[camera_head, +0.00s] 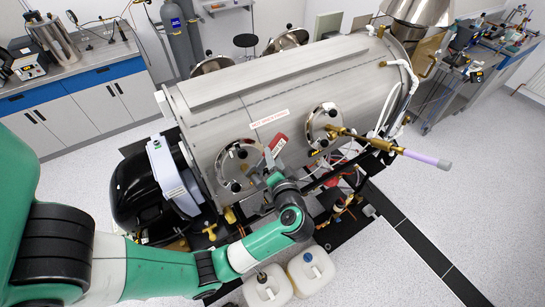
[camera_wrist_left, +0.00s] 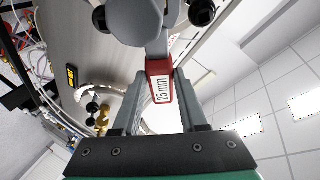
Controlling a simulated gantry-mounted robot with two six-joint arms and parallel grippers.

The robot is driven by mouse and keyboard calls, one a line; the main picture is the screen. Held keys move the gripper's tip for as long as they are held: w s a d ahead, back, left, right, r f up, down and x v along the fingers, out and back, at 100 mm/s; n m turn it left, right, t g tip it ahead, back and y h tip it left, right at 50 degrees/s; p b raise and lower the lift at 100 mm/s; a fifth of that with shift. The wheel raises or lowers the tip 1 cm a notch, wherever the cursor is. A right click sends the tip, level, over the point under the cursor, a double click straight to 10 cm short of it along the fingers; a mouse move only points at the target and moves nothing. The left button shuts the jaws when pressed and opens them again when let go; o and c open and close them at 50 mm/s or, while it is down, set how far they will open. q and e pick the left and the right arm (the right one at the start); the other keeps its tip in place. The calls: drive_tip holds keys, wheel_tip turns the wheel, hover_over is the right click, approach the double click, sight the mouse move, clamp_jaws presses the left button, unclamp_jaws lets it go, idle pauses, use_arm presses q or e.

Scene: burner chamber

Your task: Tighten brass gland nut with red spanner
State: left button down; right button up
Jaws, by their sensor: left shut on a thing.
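The red spanner (camera_head: 279,142) is in my left gripper (camera_head: 272,168), in front of the chamber's left round port. In the left wrist view, its red part (camera_wrist_left: 160,86), marked 25 mm, lies between the two fingers (camera_wrist_left: 163,100), and its grey metal end points away from them. The brass gland nut (camera_head: 333,131) appears to be at the right round port, where a brass probe with a pale purple sleeve sticks out; its exact outline is too small to tell. The spanner is to the left of this brass fitting and apart from it. My right gripper is not in view.
The steel chamber (camera_head: 290,85) fills the middle. Its left port (camera_head: 238,165) has black knobs close to the spanner. The purple-sleeved probe (camera_head: 427,158) juts right, with white hoses (camera_head: 403,72) nearby. Two plastic jugs (camera_head: 310,268) stand below my arm. The floor at right is clear.

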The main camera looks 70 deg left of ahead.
sight(281, 140)
use_arm(q)
drive_tip(key=shift+s+r+n, duration=0.1)
drive_tip(key=shift+r+n, duration=0.1)
drive_tip(key=shift+n, duration=0.1)
drive_tip(key=shift+a, duration=0.1)
drive_tip(key=shift+w+a+r, duration=0.35)
drive_tip(key=shift+w+r, duration=0.05)
drive_tip(key=shift+w, duration=0.2)
drive_tip(key=shift+w+a+r, duration=0.3)
drive_tip(key=shift+w+r, duration=0.15)
drive_tip(key=shift+w, duration=0.2)
drive_tip(key=shift+w+a+r, duration=0.35)
drive_tip(key=shift+w+r, duration=0.05)
drive_tip(key=shift+w, duration=0.2)
drive_tip(key=d, duration=0.1)
drive_tip(key=d+r, duration=0.1)
drive_tip(key=d, duration=0.1)
drive_tip(key=w+d+r, duration=0.1)
drive_tip(key=shift+d+r, duration=0.15)
drive_tip(key=shift+d, duration=0.05)
